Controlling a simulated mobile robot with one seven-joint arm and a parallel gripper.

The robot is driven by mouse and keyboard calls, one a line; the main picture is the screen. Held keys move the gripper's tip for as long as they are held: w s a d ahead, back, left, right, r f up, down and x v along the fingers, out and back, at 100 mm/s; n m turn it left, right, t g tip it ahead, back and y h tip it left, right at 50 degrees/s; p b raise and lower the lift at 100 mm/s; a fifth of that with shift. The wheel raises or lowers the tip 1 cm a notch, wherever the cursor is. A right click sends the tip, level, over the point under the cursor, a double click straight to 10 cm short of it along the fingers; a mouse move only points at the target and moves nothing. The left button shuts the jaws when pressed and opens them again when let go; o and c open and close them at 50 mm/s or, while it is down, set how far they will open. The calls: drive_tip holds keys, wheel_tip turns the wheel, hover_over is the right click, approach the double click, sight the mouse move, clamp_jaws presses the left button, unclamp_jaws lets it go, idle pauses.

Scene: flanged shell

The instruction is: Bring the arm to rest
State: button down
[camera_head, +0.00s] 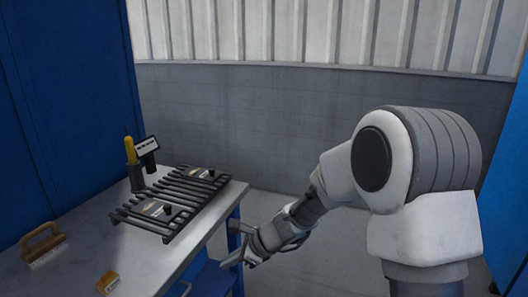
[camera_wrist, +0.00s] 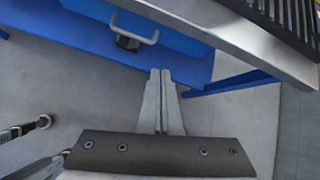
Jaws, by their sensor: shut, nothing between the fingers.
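My gripper (camera_head: 232,262) hangs beside the right edge of the workbench in the head view, low and apart from the bench top. In the wrist view my gripper (camera_wrist: 160,75) has its two fingers together, with nothing between them. The fingers point toward the blue bench frame (camera_wrist: 190,58) with a grey handle (camera_wrist: 133,28) on it. My arm is bent, with the forearm reaching down to the left from the large white joint at the right.
The workbench (camera_head: 75,235) holds a dark slatted rack (camera_head: 175,200), a brush with a wooden handle (camera_head: 42,245), a small yellow-brown block (camera_head: 108,283), and a yellow-tipped tool (camera_head: 131,150) beside a dark device (camera_head: 147,147). Blue panels stand left and right. Floor right of the bench looks clear.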

drive_tip(key=s+d+r+n+t+h+p, duration=0.1)
drive_tip(key=s+d+r+n+h, duration=0.3)
drive_tip(key=s+d+r+n, duration=0.65)
drive_tip(key=s+d+r+n+t+h, duration=0.2)
drive_tip(key=s+d+r+n+h, duration=0.2)
drive_tip(key=s+d+r+n, duration=0.7)
wheel_tip(320, 180, up, 8)
drive_tip(key=s+d+m+p, duration=0.2)
drive_tip(key=p, duration=0.9)
drive_tip(key=shift+s+d+m, duration=0.15)
drive_tip(key=shift+s+m, duration=0.2)
drive_tip(key=shift+s, duration=0.05)
